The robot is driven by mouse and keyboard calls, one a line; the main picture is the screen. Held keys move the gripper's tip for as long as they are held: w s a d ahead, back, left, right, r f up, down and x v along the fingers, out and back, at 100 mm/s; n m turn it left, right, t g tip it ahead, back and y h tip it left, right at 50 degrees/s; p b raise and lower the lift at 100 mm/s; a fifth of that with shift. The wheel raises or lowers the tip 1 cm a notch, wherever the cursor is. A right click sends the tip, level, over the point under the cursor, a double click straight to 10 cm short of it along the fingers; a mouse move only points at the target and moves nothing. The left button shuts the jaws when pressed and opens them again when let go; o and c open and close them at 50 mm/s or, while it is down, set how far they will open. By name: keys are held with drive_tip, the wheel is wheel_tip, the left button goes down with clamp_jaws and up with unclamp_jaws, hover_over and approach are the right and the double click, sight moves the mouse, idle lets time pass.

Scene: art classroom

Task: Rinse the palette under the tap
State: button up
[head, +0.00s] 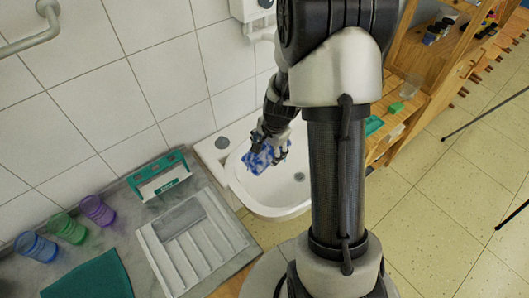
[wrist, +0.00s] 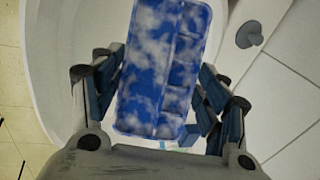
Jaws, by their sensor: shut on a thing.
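The palette is a blue slab with white blotches and compartments along one side (wrist: 165,70). It also shows in the head view (head: 257,160), partly covered by the fingers. My gripper (head: 272,143) is shut on it, with fingers on both sides in the wrist view (wrist: 160,95). The palette is held over the white wall basin (head: 285,208), inside its rim. A white wall fitting with a short spout (head: 262,36) shows above, partly hidden by my arm; I cannot tell whether it is the tap. No running water is clear.
Left of the basin, a counter holds a white ridged tray (head: 158,250), a green-and-white box (head: 160,177), purple (head: 97,210), green (head: 68,229) and blue (head: 36,247) cups, and a green cloth (head: 90,279). A wooden shelf (head: 418,82) stands right. Tiled floor is open.

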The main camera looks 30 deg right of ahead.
drive_tip(key=w+d+f, duration=0.2)
drive_tip(key=w+d, duration=0.4)
drive_tip(key=d, duration=0.2)
drive_tip(key=shift+w, duration=0.2)
idle(0.7)
drive_tip(key=shift+s+d, duration=0.15)
drive_tip(key=shift+s, duration=0.05)
drive_tip(key=shift+s+d+b, duration=0.25)
drive_tip(key=shift+s+b, duration=0.05)
drive_tip(key=shift+w+a, duration=0.1)
drive_tip(key=shift+w+a, duration=0.3)
drive_tip(key=shift+w, duration=0.1)
drive_tip(key=shift+s+d, duration=0.15)
idle(0.3)
